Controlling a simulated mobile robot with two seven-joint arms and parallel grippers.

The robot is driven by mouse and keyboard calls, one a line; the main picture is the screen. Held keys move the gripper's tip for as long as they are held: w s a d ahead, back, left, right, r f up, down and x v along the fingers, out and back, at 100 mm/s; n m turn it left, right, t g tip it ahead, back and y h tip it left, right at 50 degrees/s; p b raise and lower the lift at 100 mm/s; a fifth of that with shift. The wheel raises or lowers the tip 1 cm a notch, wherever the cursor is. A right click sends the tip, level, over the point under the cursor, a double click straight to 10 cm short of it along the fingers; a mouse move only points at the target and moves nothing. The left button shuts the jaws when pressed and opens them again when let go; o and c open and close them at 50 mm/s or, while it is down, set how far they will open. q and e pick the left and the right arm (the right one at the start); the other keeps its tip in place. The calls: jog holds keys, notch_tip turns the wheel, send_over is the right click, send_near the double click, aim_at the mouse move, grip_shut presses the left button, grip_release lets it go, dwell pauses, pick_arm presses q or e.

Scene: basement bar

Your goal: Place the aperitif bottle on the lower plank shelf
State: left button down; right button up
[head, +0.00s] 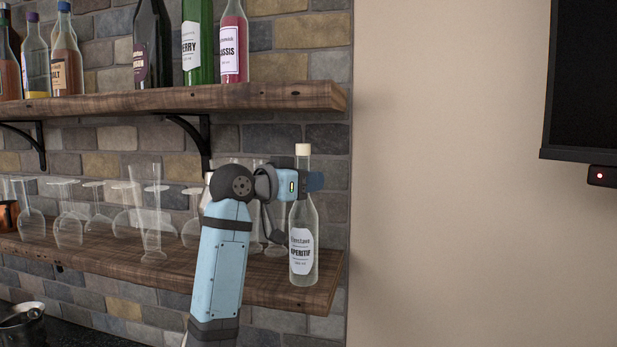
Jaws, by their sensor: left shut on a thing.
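The aperitif bottle (302,225) is clear glass with a pale cap and a white label that reads APERITIF. It is upright at the right end of the lower plank shelf (318,286). Its base appears on or just above the plank near the front edge; I cannot tell whether it touches. My left gripper (312,182) is shut on the bottle's neck, below the cap. My left arm comes up from below and hides part of the shelf to the left of the bottle. My right gripper is not in view.
Several clear glasses (152,220) stand on the lower shelf to the left, some behind my arm. The upper plank shelf (220,97) holds several bottles, including a green one (198,45) and a red cassis bottle (233,45). A metal pot (22,325) is at bottom left.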

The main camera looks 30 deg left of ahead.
pick_arm(q)
jog(key=shift+f, duration=0.15)
jog(key=c, duration=1.1)
grip_release()
jog(key=shift+o, duration=0.8)
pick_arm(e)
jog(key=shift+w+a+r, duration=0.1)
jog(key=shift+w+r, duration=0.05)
pick_arm(q)
jog(key=shift+s+a, duration=0.1)
jog(key=shift+s, duration=0.1)
jog(key=b+v, duration=0.4)
jog(key=v, duration=0.7)
jog(key=shift+s+r, duration=0.2)
jog(key=shift+s, duration=0.15)
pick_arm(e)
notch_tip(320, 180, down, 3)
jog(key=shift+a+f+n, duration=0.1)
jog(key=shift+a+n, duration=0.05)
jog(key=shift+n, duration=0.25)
